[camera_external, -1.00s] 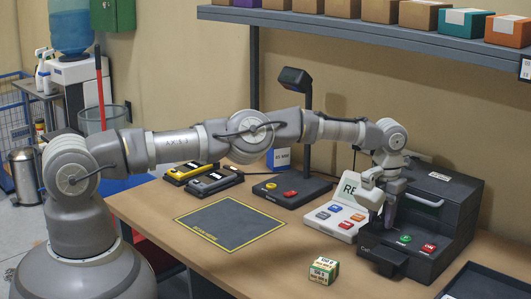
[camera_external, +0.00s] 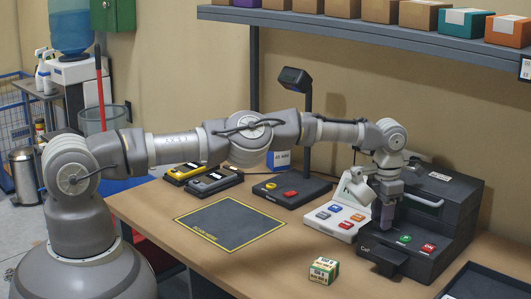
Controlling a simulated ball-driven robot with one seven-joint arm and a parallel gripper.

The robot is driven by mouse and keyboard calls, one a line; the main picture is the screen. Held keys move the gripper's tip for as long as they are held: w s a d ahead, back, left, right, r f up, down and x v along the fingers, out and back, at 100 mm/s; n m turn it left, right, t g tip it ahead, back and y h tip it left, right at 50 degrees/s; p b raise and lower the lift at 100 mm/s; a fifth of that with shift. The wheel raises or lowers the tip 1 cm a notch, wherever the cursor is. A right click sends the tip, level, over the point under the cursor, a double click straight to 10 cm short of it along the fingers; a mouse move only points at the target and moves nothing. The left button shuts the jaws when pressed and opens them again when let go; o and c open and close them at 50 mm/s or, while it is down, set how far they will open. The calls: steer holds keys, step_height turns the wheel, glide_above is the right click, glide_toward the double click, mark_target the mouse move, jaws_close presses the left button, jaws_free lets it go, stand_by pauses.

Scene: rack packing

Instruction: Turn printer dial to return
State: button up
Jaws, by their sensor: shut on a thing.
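The dark printer (camera_external: 455,205) stands at the right of the bench, with a green button (camera_external: 404,238) and a red button (camera_external: 428,248) on its front ledge. My gripper (camera_external: 387,222) points down at the left part of that ledge, left of the green button. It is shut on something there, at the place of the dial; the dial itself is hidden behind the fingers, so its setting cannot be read.
A white keypad (camera_external: 336,216) with coloured buttons stands just left of the printer. A small green and white box (camera_external: 323,270) sits in front. A dark mat (camera_external: 231,224) lies mid-bench. A scanner stand (camera_external: 292,192) and handheld devices (camera_external: 212,182) are behind. A shelf (camera_external: 370,36) hangs above.

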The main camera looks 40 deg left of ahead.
steer(key=shift+m, duration=1.6)
steer(key=o, duration=1.1)
steer(key=shift+c, duration=0.2)
steer(key=shift+r, duration=0.1)
step_height(320, 180, up, 8)
steer(key=shift+f+p, duration=0.2)
steer(key=shift+p, duration=0.9)
